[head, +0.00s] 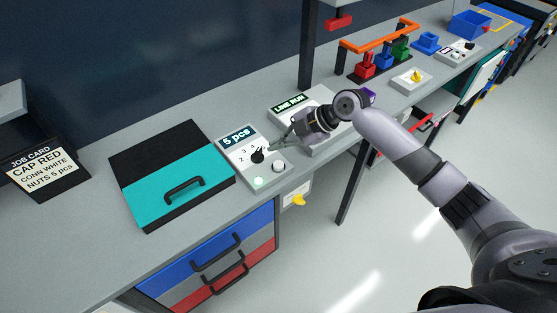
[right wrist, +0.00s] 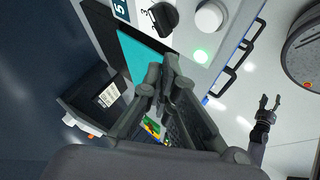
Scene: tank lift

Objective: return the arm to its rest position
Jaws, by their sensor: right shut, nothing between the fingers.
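My right arm (head: 395,135) reaches in from the right. Its gripper (head: 272,149) is shut and empty, just right of the black knob (head: 258,156) on a grey control box (head: 243,172). In the right wrist view the shut fingers (right wrist: 168,68) show with the knob (right wrist: 161,18) beyond them; I cannot tell whether they touch it. The box's display reads "5 pcs", and a light (head: 258,182) on it glows green. My left gripper (right wrist: 268,104) shows small in the right wrist view, its fingers apart and nothing between them.
A black and teal panel with a handle (head: 184,189) lies left of the box. A job card (head: 42,169) stands at far left. The "LINE RUN" box (head: 291,106) is behind my gripper. A dark post (head: 306,45) rises behind it. Blue and red drawers (head: 217,250) are below.

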